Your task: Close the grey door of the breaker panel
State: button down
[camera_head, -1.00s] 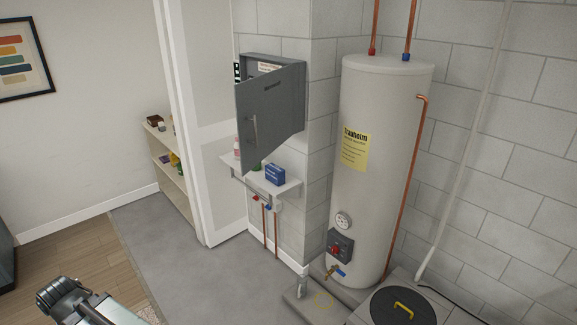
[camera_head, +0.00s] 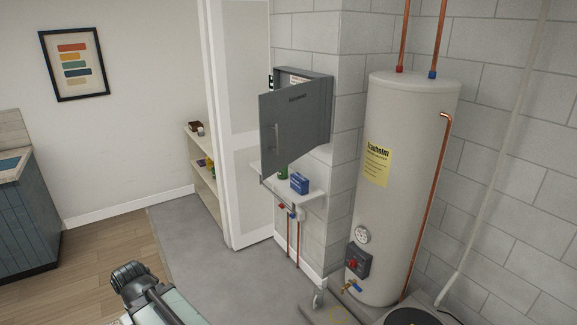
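The breaker panel (camera_head: 318,76) is a grey box on the block wall, left of the water heater. Its grey door (camera_head: 296,122) stands partly open, swung out toward me, with a vertical handle near its left edge. A strip of the box's inside with a pale label shows above the door; most of the inside is hidden. Part of my arm shows at the bottom left, far from the door. I cannot make out my gripper's fingers.
A small shelf (camera_head: 314,197) below the panel holds a blue box (camera_head: 299,183) and a green item. A tall water heater (camera_head: 408,190) with copper pipes stands to the right. A white door (camera_head: 245,140) stands left of the panel. Grey floor (camera_head: 205,262) in front is clear.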

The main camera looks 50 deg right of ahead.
aim_at(288, 117)
jog(key=z, duration=0.5)
jog(key=i, duration=1)
jog(key=u, duration=0.05)
